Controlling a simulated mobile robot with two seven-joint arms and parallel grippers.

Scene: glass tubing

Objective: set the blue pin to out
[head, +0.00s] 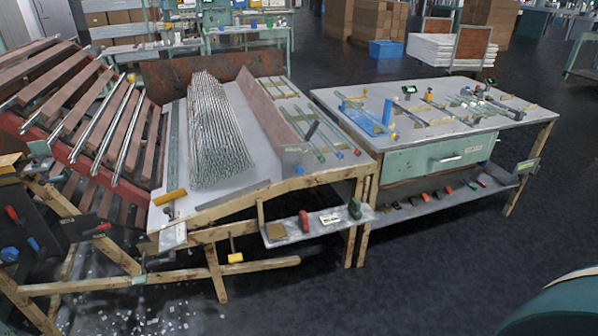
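Neither of my grippers is in view. A small blue pin-like piece (33,243) sits on a dark panel (50,222) at the far left, below the sloped rack. A red piece (12,212) sits above it on the same panel, and another blue piece (9,254) is at the left edge. I cannot tell for sure which blue piece is the pin, or whether it is in or out. A blue upright piece (387,112) also stands on the right table.
A sloped rack (75,110) with rods stands at the left. The middle table (185,195) bears a heap of glass tubes (215,135). The right table (340,100) has a green drawer (415,160). A green rounded object (560,312) fills the lower right corner. Dark floor in front is mostly clear.

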